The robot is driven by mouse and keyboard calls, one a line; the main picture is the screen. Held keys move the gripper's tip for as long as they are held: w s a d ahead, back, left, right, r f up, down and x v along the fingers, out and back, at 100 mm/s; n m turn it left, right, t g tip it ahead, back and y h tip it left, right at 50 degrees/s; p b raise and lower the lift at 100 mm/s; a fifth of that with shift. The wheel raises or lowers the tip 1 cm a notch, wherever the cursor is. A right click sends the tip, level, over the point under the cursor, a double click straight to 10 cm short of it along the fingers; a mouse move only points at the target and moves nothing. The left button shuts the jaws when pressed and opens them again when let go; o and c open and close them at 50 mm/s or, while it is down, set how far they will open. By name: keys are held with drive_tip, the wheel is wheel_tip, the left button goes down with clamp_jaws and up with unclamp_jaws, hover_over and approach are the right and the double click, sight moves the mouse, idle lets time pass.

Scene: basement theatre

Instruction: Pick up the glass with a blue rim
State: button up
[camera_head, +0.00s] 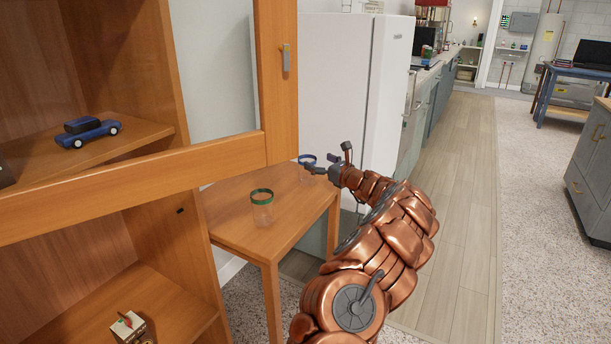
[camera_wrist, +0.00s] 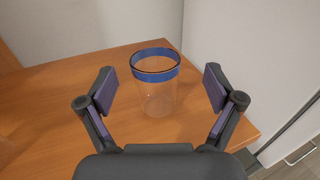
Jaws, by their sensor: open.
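The glass with a blue rim (camera_head: 307,160) stands upright on a small wooden table (camera_head: 235,207), near its far right edge. In the wrist view the clear glass with its blue rim (camera_wrist: 156,72) stands ahead of my gripper, between the lines of the two fingers. My gripper (camera_wrist: 160,92) is open and empty, and its fingers are spread on either side of the glass without visible contact. In the head view my gripper (camera_head: 326,163) is at the table's right edge, partly overlapping the glass.
A glass with a green rim (camera_head: 262,208) stands nearer on the same table. A wooden cabinet (camera_head: 150,190) with a blue toy car (camera_head: 88,131) is at the left. A white fridge (camera_head: 345,90) stands behind the table. The floor (camera_head: 460,200) at the right is clear.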

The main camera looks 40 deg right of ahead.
sight(307, 158)
drive_tip(key=w, duration=0.2)
drive_tip(key=w+f, duration=0.1)
drive_tip(key=shift+w+a+b, duration=0.3)
drive_tip(key=shift+b, duration=0.05)
drive_tip(key=shift+w+d+r, duration=0.15)
drive_tip(key=shift+w, duration=0.8)
clamp_jaws()
